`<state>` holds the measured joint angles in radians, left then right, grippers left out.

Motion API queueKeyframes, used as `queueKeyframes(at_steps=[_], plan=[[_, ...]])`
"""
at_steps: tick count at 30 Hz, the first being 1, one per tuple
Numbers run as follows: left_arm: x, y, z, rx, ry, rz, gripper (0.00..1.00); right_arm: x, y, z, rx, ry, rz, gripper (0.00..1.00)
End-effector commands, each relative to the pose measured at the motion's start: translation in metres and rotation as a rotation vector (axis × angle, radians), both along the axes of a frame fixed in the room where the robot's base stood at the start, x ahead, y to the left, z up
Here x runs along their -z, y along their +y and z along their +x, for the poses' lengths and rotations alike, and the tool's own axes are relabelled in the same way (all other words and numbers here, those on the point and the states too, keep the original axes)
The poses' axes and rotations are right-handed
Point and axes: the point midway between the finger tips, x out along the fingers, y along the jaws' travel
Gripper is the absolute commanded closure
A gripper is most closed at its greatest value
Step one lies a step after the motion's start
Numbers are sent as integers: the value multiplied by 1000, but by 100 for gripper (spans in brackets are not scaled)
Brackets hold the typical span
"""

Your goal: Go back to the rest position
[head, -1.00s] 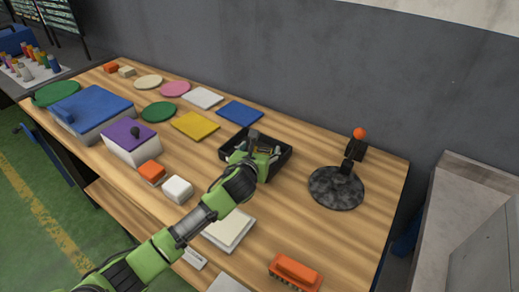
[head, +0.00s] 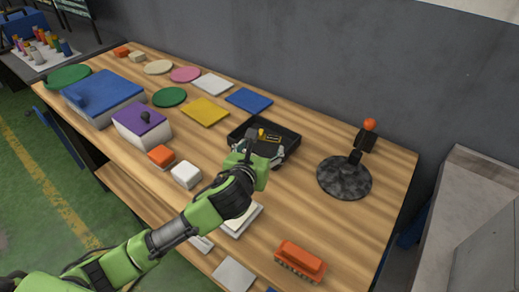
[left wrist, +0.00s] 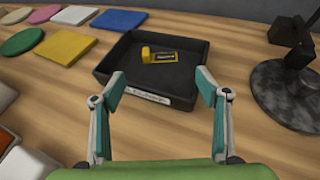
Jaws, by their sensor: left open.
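My left gripper (head: 260,155) is over the wooden table (head: 345,215), at the near side of a black tray (head: 290,140). In the left wrist view its two fingers (left wrist: 160,92) are apart with nothing between them. The tray also shows there (left wrist: 110,62), ahead of the fingers. A small yellow and black item (left wrist: 160,56) lies inside the tray, apart from the fingers. My right gripper is not in view.
A round dark base with an orange-tipped post (head: 345,178) stands right of the tray. An orange brush-like block (head: 300,260) lies at the near edge. Boxes (head: 103,92), coloured plates and discs cover the left. The table between tray and orange block is mostly clear.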

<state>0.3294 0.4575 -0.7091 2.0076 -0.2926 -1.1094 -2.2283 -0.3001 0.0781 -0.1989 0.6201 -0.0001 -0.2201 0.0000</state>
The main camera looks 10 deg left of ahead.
Motion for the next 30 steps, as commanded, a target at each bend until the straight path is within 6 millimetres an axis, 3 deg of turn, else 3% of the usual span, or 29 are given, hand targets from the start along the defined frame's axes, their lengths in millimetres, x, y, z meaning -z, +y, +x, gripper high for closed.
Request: queueKeyframes(at_steps=[6,20,23,30], plan=[[-4,1,-9,-1,0,0,32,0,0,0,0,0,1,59],[-5,0,-9,0,-1,0,32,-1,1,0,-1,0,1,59],[-14,0,-9,0,-1,0,32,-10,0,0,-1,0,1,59],[-58,0,-9,0,-1,0,32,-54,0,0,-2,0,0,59]])
